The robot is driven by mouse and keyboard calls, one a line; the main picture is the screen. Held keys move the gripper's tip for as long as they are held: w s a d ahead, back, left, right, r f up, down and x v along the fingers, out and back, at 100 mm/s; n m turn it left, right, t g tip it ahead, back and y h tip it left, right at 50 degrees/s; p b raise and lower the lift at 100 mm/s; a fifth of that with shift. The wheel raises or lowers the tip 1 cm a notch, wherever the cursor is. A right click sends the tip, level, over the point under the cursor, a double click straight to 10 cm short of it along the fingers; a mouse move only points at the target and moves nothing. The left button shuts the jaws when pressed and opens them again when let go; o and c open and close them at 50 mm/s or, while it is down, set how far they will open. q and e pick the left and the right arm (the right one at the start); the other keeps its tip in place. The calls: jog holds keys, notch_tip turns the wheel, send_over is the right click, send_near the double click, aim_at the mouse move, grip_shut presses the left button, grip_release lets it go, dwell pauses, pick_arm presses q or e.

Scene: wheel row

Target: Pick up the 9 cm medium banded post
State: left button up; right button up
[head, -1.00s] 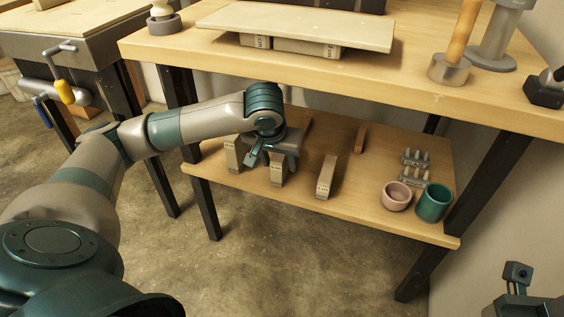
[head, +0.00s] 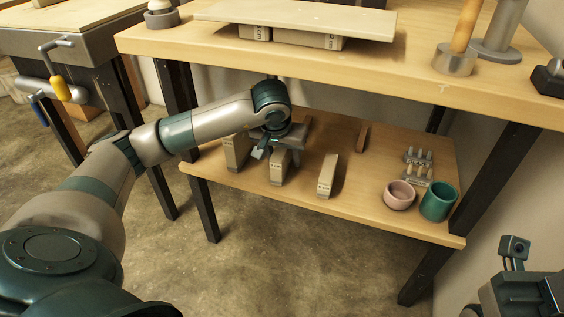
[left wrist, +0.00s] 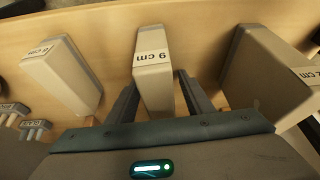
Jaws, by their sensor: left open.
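The 9 cm post (left wrist: 153,75) is a beige-grey block with a white label band reading "9 cm". In the left wrist view it is between the two dark fingers of my left gripper (left wrist: 160,98), which is open with a gap visible on either side. In the head view the post (head: 279,169) is the middle of three on the lower shelf (head: 360,205), partly hidden by my left gripper (head: 270,150). A shorter 6 cm post (left wrist: 62,75) stands to its left in the wrist view, and a bigger post (left wrist: 270,75) to its right. My right gripper's fingers do not show.
A pink cup (head: 399,195), a green cup (head: 438,202) and small pegged racks (head: 418,165) stand at the shelf's right. The workbench top (head: 350,60) overhangs the shelf. A brown block (head: 363,136) is further back. Bare shelf lies between the shortest post and the cups.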

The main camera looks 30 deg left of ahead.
pick_arm(q)
jog(key=shift+f, duration=0.25)
dwell(0.8)
grip_shut()
jog(key=shift+r, duration=0.15)
dwell(0.3)
